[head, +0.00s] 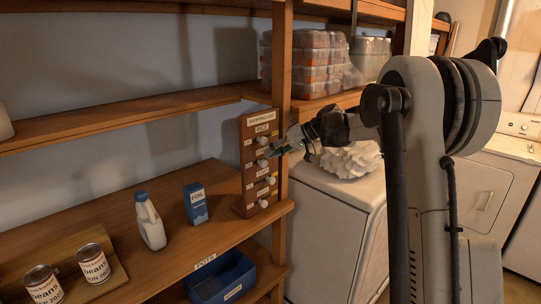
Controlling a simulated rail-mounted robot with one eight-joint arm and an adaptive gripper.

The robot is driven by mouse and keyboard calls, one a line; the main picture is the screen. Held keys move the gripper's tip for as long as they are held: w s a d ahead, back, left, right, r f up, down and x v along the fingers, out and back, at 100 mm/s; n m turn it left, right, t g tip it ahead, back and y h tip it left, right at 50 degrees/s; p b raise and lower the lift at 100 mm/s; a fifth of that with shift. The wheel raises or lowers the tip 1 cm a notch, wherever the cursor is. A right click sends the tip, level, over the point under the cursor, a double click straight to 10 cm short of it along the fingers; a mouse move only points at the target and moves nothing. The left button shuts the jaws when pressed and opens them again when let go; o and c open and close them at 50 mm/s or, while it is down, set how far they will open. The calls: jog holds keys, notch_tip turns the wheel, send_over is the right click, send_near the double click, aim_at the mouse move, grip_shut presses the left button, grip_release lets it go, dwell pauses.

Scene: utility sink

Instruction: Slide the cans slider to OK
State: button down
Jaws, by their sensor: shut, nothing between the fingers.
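A brown wooden board headed "SHOPPING LIST" (246,180) stands upright at the right end of the wooden shelf. Its top row reads "RICE"; the other row labels are too small to read, so I cannot tell which slider is the cans one. Several white knobs sit on it in a column: the top knob (262,141), the second knob (262,163), the third knob (270,180) and the lowest knob (263,203). The third knob sits further right than the others. My gripper (272,153) is shut and empty, its tips beside the second knob; contact cannot be told.
Two labelled cans (93,264) stand on a wooden board at the lower left. A white bottle (151,222) and a blue box (196,204) stand left of the list. A wooden post (282,70) rises beside it. A white appliance (330,232) is to the right.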

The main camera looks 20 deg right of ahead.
jog(key=d+r, duration=0.1)
jog(key=w+d+r+p, duration=0.1)
jog(key=r, duration=0.1)
jog(key=b+v, duration=0.1)
jog(key=v, duration=0.8)
jog(key=shift+s+d, duration=0.3)
jog(key=shift+d, duration=0.05)
jog(key=s+a+f+m+h+b, duration=0.1)
jog(key=s+a+f+h, duration=0.15)
jog(key=s+a, duration=0.6)
jog(key=s+a+f+m+h+b, duration=0.1)
jog(key=s+a+h+b, duration=0.15)
jog(key=s+a, duration=0.65)
jog(key=s+f+h, duration=0.1)
jog(key=s+f, duration=0.3)
jog(key=s, duration=0.4)
jog(key=s+f+h, duration=0.1)
jog(key=s+f, duration=0.3)
jog(key=s, duration=0.4)
jog(key=s+f+t+h+b, duration=0.1)
jog(key=s+f+h, duration=0.1)
jog(key=s+f, duration=0.3)
jog(key=s, duration=0.3)
jog(key=shift+s+d, duration=0.2)
jog(key=shift+s, duration=0.05)
